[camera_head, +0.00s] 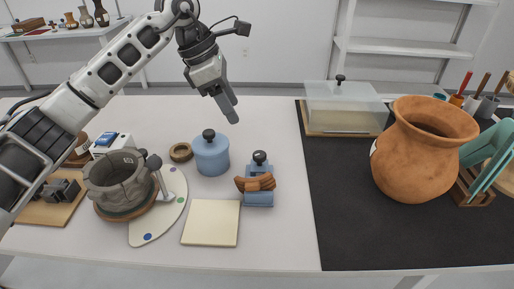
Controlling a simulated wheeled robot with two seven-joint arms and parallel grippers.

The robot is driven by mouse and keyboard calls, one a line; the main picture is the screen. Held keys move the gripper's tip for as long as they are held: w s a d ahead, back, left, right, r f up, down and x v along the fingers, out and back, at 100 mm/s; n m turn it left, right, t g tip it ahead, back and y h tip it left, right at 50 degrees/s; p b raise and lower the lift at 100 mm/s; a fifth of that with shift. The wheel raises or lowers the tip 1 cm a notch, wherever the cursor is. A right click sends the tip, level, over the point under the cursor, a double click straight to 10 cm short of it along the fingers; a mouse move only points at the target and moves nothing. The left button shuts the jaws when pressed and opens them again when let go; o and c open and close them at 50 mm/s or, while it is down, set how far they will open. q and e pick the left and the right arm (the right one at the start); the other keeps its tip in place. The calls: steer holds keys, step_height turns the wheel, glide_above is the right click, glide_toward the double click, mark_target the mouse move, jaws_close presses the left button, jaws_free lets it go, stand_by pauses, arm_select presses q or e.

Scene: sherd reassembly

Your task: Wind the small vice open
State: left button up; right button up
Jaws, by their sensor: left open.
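A small blue block-like device (259,199) with a black knob on top stands near the middle of the table; it looks like the small vice. A brown curved piece (254,183) sits across it, apparently between its blue parts; I cannot tell how tightly it is held. My left gripper (225,102) is open and empty, in the air above and behind the blue lidded jar (211,158), well apart from the vice. My right gripper is not in view.
A grey pot (117,182) stands at left by a pale palette-shaped board (151,227). A dark device on a wooden board (52,211) is partly behind my arm. A cream square (211,223) lies in front. A large orange pot (420,155) and clear box (342,105) stand right.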

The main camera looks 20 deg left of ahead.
mark_target(259, 154)
arm_select(q)
steer(key=x, duration=1.4)
steer(key=shift+d+r, duration=0.1)
steer(key=shift+d, duration=0.05)
steer(key=c, duration=1)
